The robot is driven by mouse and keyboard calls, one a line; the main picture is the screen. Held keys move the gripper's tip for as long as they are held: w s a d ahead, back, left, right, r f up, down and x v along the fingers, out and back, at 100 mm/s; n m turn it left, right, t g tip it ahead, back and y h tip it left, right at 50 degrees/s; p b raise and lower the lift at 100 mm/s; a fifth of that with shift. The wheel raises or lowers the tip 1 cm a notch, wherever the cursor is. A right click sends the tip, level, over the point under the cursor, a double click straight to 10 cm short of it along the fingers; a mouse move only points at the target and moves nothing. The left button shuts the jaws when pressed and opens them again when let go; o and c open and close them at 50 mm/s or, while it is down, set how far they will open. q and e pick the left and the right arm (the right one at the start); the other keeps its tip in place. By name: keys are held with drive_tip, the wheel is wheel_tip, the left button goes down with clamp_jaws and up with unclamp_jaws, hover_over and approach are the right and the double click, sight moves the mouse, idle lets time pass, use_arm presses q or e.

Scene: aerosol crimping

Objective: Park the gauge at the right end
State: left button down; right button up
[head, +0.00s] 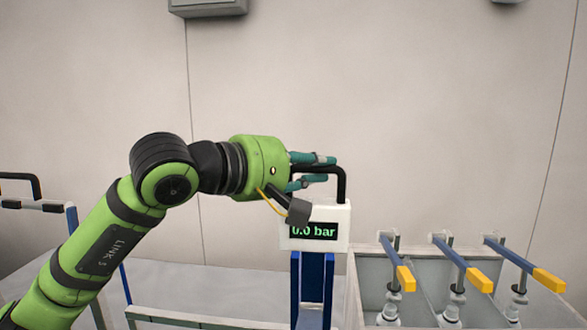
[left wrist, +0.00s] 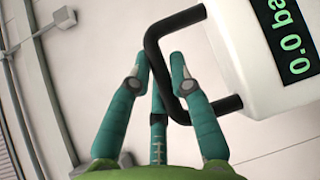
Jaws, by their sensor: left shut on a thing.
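The gauge (head: 316,228) is a white box whose dark display reads "0.0 bar" in green, with a black handle (head: 343,180) on top. My left gripper (head: 325,169), with teal fingers, is shut on that handle. In the left wrist view the fingers (left wrist: 163,75) close around the handle's bar, and the gauge (left wrist: 265,55) is at the upper right, partly cut off. In the head view the gauge is upright, directly above a blue post (head: 313,280). I cannot tell whether it rests on the post. My right gripper is not in view.
To the right stands a grey bin-like fixture (head: 372,268) with several blue levers with yellow grips (head: 480,280). A low rail frame (head: 200,320) runs left of the blue post. At far left is another black handle (head: 22,180).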

use_arm(q)
drive_tip(key=shift+d+f, duration=0.1)
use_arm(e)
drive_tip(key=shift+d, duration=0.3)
use_arm(q)
drive_tip(key=c, duration=1.1)
unclamp_jaws()
drive_tip(key=shift+d, duration=0.25)
drive_tip(key=shift+a, duration=0.15)
drive_tip(key=shift+s+a, duration=0.15)
drive_tip(key=shift+a, duration=0.05)
drive_tip(key=v, duration=1.1)
drive_tip(key=shift+s, duration=0.25)
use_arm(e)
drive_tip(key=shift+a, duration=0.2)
